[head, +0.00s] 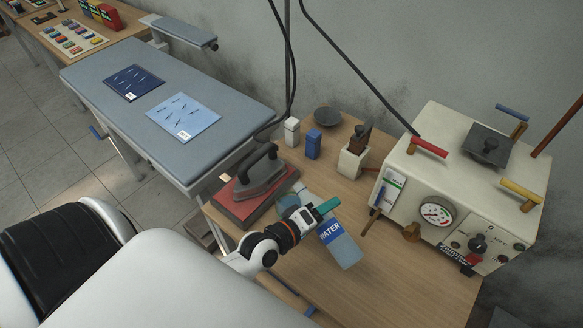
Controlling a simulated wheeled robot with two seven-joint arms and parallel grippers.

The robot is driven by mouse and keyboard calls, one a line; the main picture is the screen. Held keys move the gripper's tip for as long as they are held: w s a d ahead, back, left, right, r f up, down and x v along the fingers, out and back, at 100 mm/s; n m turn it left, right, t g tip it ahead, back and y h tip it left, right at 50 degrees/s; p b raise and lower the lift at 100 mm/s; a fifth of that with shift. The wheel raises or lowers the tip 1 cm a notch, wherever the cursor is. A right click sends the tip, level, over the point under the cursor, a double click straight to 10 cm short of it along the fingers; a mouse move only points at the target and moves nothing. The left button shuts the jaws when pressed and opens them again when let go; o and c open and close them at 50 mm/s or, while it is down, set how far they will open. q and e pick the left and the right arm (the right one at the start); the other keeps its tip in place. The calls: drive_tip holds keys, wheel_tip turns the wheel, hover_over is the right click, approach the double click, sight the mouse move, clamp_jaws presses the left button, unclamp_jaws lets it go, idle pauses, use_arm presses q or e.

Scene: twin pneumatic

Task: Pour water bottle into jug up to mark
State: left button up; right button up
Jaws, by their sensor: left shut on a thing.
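The water bottle (345,251) is pale and see-through with a blue label reading "WATER". It is tilted, with its base toward the lower right and its upper end toward the upper left. My left gripper (325,209) is shut on the bottle above the label, over the wooden table. The gripper hides part of the bottle. A pale grey-blue shape (288,185) behind the gripper may be the jug, but it is mostly hidden. I cannot make out a mark or a water level. My right gripper is not in view.
An iron (262,175) stands on a red pad (238,204) left of the gripper. White (292,131) and blue (313,145) containers, a dark dish (327,116) and a cream machine (455,175) stand behind. The front right of the table (400,290) is clear.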

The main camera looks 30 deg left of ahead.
use_arm(q)
drive_tip(key=shift+w+a+r+n+p, duration=0.15)
drive_tip(key=shift+a+r+n+p, duration=0.15)
drive_tip(key=shift+r+n+p, duration=0.15)
idle(1.1)
drive_tip(key=shift+r+n+h+p, duration=0.5)
drive_tip(key=shift+r+n+p, duration=0.2)
drive_tip(key=shift+p, duration=0.2)
idle(2.6)
